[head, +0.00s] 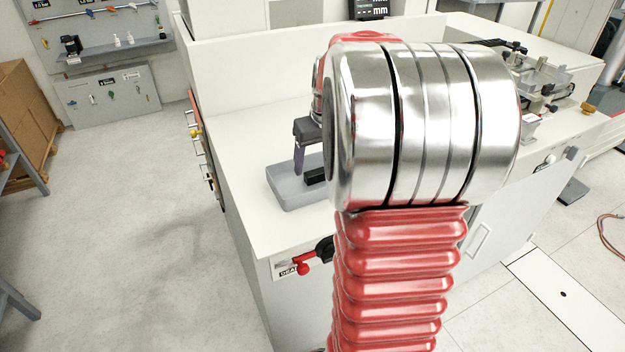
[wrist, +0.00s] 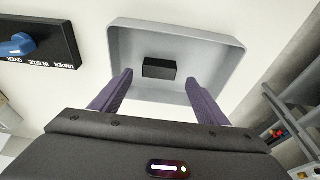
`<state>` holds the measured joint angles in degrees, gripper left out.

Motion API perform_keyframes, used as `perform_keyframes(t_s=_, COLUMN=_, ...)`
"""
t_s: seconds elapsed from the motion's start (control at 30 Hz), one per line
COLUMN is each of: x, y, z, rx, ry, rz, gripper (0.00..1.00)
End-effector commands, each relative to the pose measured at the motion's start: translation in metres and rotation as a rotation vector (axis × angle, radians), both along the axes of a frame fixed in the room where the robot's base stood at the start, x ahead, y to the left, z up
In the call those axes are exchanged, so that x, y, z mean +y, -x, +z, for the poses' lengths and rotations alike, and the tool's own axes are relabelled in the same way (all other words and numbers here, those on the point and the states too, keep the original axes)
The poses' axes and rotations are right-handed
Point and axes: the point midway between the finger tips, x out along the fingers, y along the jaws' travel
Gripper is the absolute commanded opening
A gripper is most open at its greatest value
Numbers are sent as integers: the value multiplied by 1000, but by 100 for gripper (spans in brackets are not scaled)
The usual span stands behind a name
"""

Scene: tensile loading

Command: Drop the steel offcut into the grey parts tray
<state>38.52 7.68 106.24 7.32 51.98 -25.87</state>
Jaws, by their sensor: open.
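The grey parts tray (head: 291,203) stands on the white bench top, and the wrist view shows its rim (wrist: 232,42) and open inside. A dark rectangular block (wrist: 160,68), which looks like the steel offcut, lies inside the tray; it also shows in the head view (head: 315,177), partly hidden by my arm. My gripper (wrist: 158,84) is open, its two purple fingers wide apart with a clear gap on each side of the block. In the head view my gripper (head: 298,178) points down over the tray, and only one finger shows clearly.
A black gauge plate (wrist: 62,50) marked UNDER, IN SIZE and OVER, with a blue item (wrist: 18,45) on it, lies left of the tray in the wrist view. A metal fixture (head: 545,80) stands on the bench at right. A red-handled valve (head: 304,267) sticks out in front.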

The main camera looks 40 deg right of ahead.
Motion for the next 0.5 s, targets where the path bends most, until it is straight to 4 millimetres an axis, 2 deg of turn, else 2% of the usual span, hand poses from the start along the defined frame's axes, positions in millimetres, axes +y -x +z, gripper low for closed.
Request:
perform_keyframes(t_s=0.17, x=0, y=3, z=12, rx=-2, ry=1, rz=0, gripper=68)
perform_keyframes(t_s=0.5, x=4, y=16, z=64, rx=-3, ry=3, rz=-1, gripper=68)
